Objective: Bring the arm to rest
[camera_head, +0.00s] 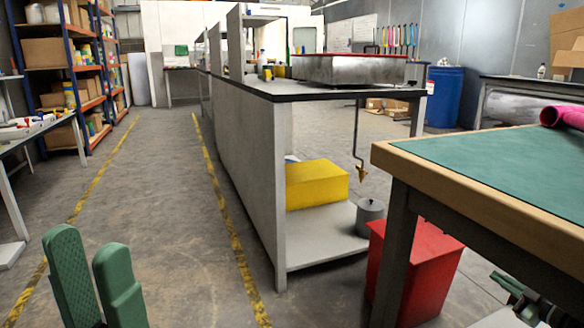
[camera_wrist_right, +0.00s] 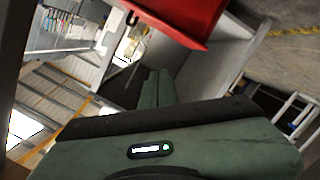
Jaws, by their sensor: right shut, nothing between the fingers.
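My left gripper (camera_head: 95,270) stands at the lower left of the head view, its two green fingers pointing up. The fingers are apart with an empty gap between them, above the grey floor. My right gripper (camera_wrist_right: 158,75) shows in the right wrist view, its green fingers side by side and shut with nothing between them. Dark green parts, probably of my right arm (camera_head: 522,296), show at the lower right of the head view, beside and below the green-topped table (camera_head: 500,165). The rest of that arm is out of frame.
A red bin (camera_head: 425,268) stands beside the table leg; red also fills the top of the right wrist view (camera_wrist_right: 185,18). A grey bench (camera_head: 235,150) with a yellow block (camera_head: 317,186) on its lower shelf stands mid-scene. The aisle floor (camera_head: 150,190) is clear.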

